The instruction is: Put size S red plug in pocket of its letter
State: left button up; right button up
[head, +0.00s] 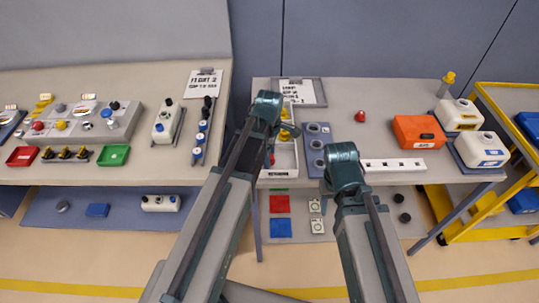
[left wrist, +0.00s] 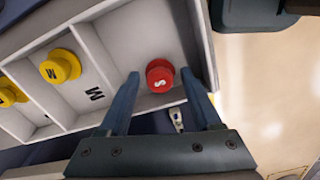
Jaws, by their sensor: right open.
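The red plug marked S (left wrist: 160,76) stands in the end compartment of a white divided tray (left wrist: 148,101). In the head view the tray (head: 281,173) is partly behind my left arm. My left gripper (left wrist: 160,74) is open, its fingers on either side of the red plug with a gap to each. Yellow plugs marked M (left wrist: 61,66) sit in neighbouring compartments, and a letter M shows on the tray. No letter for the red plug's compartment is readable. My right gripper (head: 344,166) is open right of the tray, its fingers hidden.
A blue-grey board with round sockets (head: 318,128) lies right of the tray. Another red piece (head: 360,117) stands behind a white strip with holes (head: 393,167). An orange box (head: 419,132) and white jugs (head: 480,149) are at the right. The table's back middle is fairly clear.

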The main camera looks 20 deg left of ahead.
pick_arm(q)
jog(key=shift+r, duration=0.1)
notch_tip(320, 180, up, 12)
jog(key=p, duration=1.2)
jog(key=s+d+m, duration=0.5)
jog(key=s+m, duration=0.2)
jog(key=m, duration=0.4)
jog(key=s+d+m+y, duration=0.1)
jog(key=s+d+m, duration=0.4)
jog(key=m, duration=0.6)
jog(key=shift+s+d+r, duration=0.15)
jog(key=shift+s+d, duration=0.05)
jog(key=shift+s, duration=0.95)
notch_tip(320, 180, down, 2)
jog(key=shift+f+b, duration=0.15)
jog(key=shift+b, duration=0.85)
